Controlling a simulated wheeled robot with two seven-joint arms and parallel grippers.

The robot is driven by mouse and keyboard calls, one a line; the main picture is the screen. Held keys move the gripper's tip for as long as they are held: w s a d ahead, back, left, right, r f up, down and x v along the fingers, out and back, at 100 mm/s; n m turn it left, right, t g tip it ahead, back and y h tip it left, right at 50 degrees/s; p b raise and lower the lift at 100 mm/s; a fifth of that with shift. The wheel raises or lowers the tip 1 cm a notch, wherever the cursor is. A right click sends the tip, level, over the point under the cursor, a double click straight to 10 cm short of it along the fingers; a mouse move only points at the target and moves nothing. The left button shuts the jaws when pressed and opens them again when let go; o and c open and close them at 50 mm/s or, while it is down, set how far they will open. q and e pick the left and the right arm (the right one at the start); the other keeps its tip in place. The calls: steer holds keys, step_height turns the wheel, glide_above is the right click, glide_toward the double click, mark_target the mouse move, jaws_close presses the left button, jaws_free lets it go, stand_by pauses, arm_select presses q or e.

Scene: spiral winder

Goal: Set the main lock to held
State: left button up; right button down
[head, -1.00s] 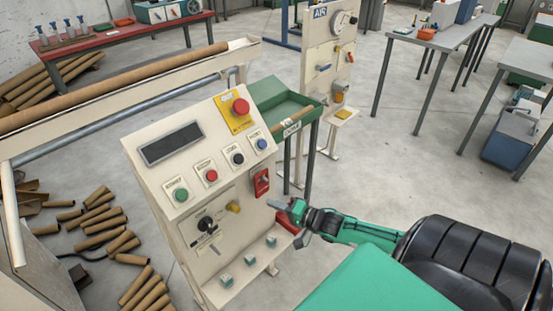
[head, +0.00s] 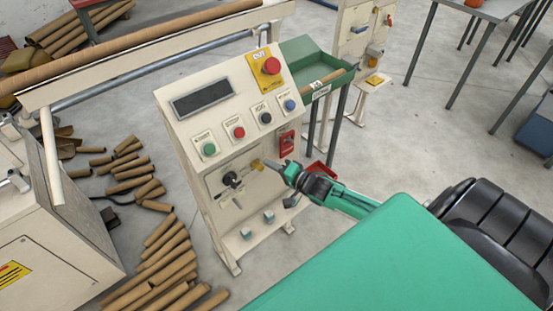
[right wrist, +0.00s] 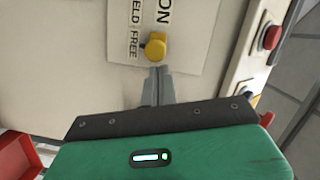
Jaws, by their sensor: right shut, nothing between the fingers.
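The cream control panel (head: 215,140) carries a yellow knob (head: 257,164) on its lower front. In the right wrist view the yellow knob (right wrist: 155,46) sits beside a white label (right wrist: 136,32) reading "FREE" and a partly cut-off "ELD". A black rotary switch (head: 231,179) is left of the knob in the head view. My right gripper (head: 280,166) is shut and empty, its tips close to the knob. In the right wrist view its closed fingertips (right wrist: 157,71) are just below the knob; I cannot tell whether they touch. My left gripper is out of view.
Green, red, black and blue buttons and a red emergency stop (head: 271,65) are above. A red switch (head: 287,142) is right of the knob. A green tray (head: 320,62) stands behind. Cardboard tubes (head: 165,270) lie on the floor at left.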

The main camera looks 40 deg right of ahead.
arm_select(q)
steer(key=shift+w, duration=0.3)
arm_select(e)
steer(key=shift+a, duration=0.1)
